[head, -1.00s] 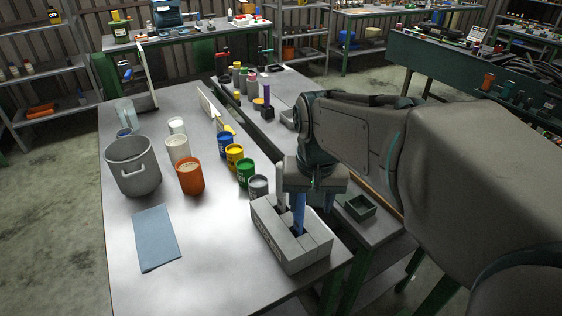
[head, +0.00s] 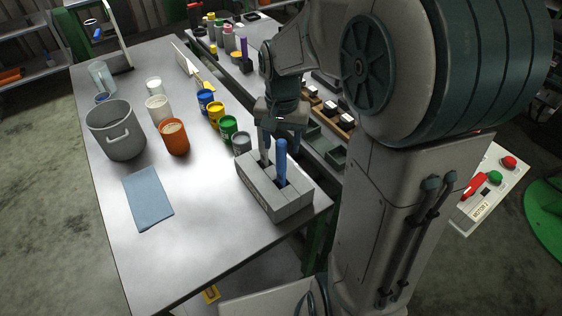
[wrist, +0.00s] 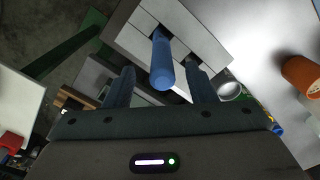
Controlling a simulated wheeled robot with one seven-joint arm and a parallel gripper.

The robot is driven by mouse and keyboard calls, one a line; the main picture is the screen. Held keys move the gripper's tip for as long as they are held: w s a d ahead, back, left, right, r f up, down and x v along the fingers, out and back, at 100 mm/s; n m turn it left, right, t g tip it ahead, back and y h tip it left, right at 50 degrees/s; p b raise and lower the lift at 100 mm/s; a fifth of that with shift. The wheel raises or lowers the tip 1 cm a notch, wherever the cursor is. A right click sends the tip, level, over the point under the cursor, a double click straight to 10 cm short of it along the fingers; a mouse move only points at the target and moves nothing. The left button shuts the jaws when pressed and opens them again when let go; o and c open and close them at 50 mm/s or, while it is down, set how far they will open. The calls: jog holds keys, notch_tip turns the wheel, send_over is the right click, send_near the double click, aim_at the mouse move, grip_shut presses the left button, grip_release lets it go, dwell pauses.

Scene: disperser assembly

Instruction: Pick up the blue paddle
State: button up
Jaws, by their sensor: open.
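The blue paddle (head: 281,160) stands upright in a slot of the grey block holder (head: 276,204) near the table's right edge. Its blue handle sticks up above the block. My gripper (head: 279,147) is open just behind the handle in the head view, and its near fingers are partly hidden. In the wrist view the blue handle (wrist: 162,62) shows ahead of and between the two fingers of my gripper (wrist: 160,82), which stand apart on either side. I cannot tell whether a finger touches it. The paddle's lower part is hidden in the block.
A grey pot (head: 116,132), an orange can (head: 174,138), and several paint cans stand left of and behind the block. A blue cloth (head: 149,198) lies at the front left. Green trays (head: 326,143) lie to the right. The table front is clear.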

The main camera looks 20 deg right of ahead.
aim_at(281, 154)
jog(key=shift+w+f+p, duration=0.2)
jog(key=shift+f+p, duration=0.4)
jog(key=shift+f, duration=2)
jog(key=c, duration=1)
